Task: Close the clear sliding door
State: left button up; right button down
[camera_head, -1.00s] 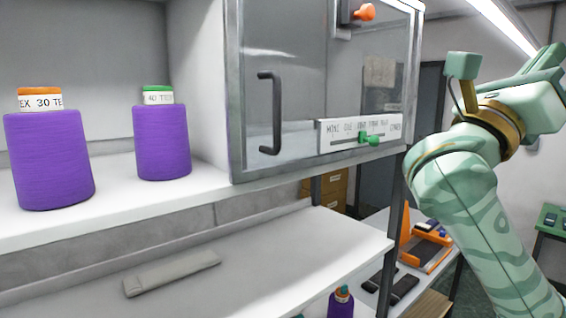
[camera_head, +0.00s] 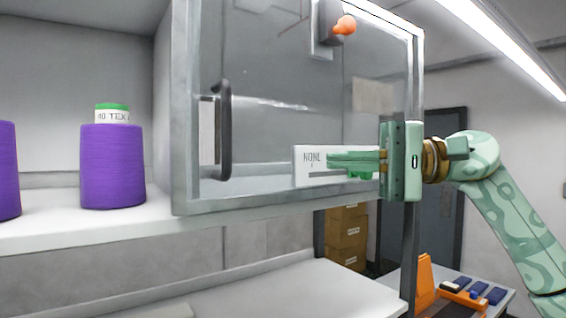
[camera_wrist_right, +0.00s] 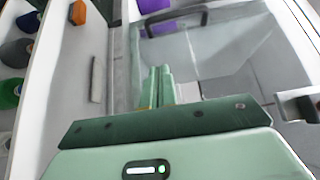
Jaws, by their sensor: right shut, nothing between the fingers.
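The clear sliding door (camera_head: 270,125) fronts a grey-framed cabinet in the head view. Its dark upright handle (camera_head: 226,130) is near the cabinet's left side. The handle also shows at the top of the right wrist view (camera_wrist_right: 176,16). My right gripper (camera_head: 332,162) reaches in from the right, its fingers shut and empty, pointing left towards the handle but apart from it. In the right wrist view the shut fingertips (camera_wrist_right: 160,70) point towards the clear panel. My left gripper is not in view.
An orange knob (camera_head: 345,25) sits at the cabinet's upper right. A purple yarn cone (camera_head: 112,165) stands on the open shelf at left, with another at the picture edge. A lower white shelf (camera_head: 310,290) runs below. Cartons (camera_head: 346,235) stand behind.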

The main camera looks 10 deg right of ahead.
aim_at(260, 163)
jog(key=p+x, duration=0.3)
jog(key=x, duration=0.6)
jog(key=shift+a+r, duration=0.15)
jog(key=shift+a, duration=0.1)
jog(key=shift+s+a+p, duration=0.3)
jog(key=shift+s+a, duration=0.05)
jog(key=shift+a, duration=0.2)
jog(key=shift+s+a+p, duration=0.25)
jog(key=shift+s+a, duration=0.1)
jog(key=shift+a, duration=0.2)
jog(key=shift+s+a, duration=0.45)
jog(key=shift+a, duration=0.1)
jog(key=shift+f, duration=0.2)
jog(key=shift+d, duration=0.1)
